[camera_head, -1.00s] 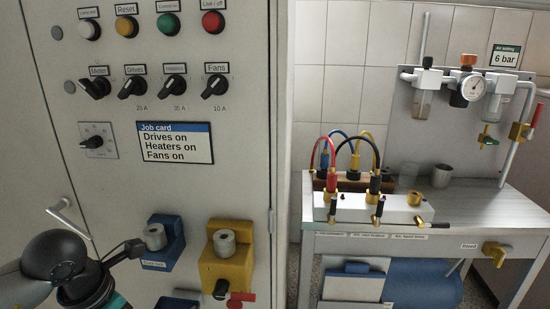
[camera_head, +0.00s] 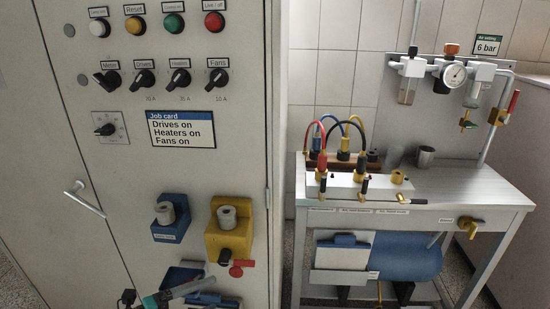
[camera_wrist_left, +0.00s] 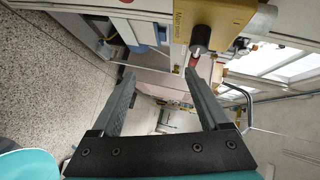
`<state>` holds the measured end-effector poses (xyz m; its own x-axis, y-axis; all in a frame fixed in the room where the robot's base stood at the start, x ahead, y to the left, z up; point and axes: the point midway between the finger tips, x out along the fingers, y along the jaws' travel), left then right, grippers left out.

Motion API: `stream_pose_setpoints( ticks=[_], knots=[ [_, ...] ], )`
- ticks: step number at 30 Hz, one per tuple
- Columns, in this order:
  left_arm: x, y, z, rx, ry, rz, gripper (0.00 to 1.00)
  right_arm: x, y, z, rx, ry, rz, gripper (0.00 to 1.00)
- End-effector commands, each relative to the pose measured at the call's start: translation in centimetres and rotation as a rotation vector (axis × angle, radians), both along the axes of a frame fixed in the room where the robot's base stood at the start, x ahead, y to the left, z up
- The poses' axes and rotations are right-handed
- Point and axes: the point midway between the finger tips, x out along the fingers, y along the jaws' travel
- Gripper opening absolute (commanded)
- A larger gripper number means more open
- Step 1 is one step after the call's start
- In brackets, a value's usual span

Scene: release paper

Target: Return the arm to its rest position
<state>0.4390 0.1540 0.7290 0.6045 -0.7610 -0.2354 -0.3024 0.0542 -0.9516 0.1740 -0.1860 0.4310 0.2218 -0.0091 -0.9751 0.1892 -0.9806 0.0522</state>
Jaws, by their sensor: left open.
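My left gripper (camera_wrist_left: 158,72) is open and empty in the left wrist view, its two grey fingers wide apart. In the head view only part of it (camera_head: 187,290) shows at the bottom edge, below the cabinet's blue and yellow boxes and apart from them. The yellow box (camera_head: 214,240) has a grey cylinder on top and a black knob in front; it also shows in the left wrist view (camera_wrist_left: 233,15), beyond the fingertips. The blue box (camera_head: 160,233) is to its left. My right gripper is not in view.
The grey cabinet (camera_head: 60,140) has a door handle (camera_head: 85,198), several switches and a job card (camera_head: 181,129). A workbench (camera_head: 460,195) at the right carries a white block (camera_head: 345,187) with colored cables, and a metal cup (camera_head: 425,157). The floor (camera_wrist_left: 50,70) beside the cabinet is clear.

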Motion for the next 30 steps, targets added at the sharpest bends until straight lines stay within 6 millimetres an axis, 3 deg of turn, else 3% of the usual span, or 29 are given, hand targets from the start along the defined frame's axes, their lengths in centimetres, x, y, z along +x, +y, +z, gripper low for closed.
stream_pose_setpoints(
  ticks=[4, 7, 11, 15, 18, 22, 25, 30],
  knots=[
    [-0.2, 4.2, -6.7, -0.216, 0.25, 0.417, 0.79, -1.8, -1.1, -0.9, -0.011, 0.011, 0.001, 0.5],
    [-3.0, 7.3, -12.9, -0.311, 0.447, 0.702, 0.79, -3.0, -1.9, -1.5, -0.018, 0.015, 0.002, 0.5],
    [-9.2, 9.7, -20.3, -0.369, 0.691, 1.011, 0.79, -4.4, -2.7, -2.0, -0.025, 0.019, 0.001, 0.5],
    [-17.9, 10.4, -26.5, -0.383, 0.944, 1.286, 0.79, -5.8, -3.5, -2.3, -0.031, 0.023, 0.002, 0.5],
    [-24.1, 9.9, -29.4, -0.373, 1.104, 1.441, 0.79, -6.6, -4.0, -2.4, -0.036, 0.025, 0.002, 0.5],
    [-30.3, 8.8, -31.4, -0.355, 1.258, 1.58, 0.79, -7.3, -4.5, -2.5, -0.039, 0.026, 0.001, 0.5],
    [-33.1, 8.2, -32.1, -0.344, 1.327, 1.639, 0.79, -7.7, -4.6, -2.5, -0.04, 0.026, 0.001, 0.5],
    [-34.6, 7.9, -32.4, -0.337, 1.365, 1.671, 0.79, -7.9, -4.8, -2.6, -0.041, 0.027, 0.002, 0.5]
  ],
)
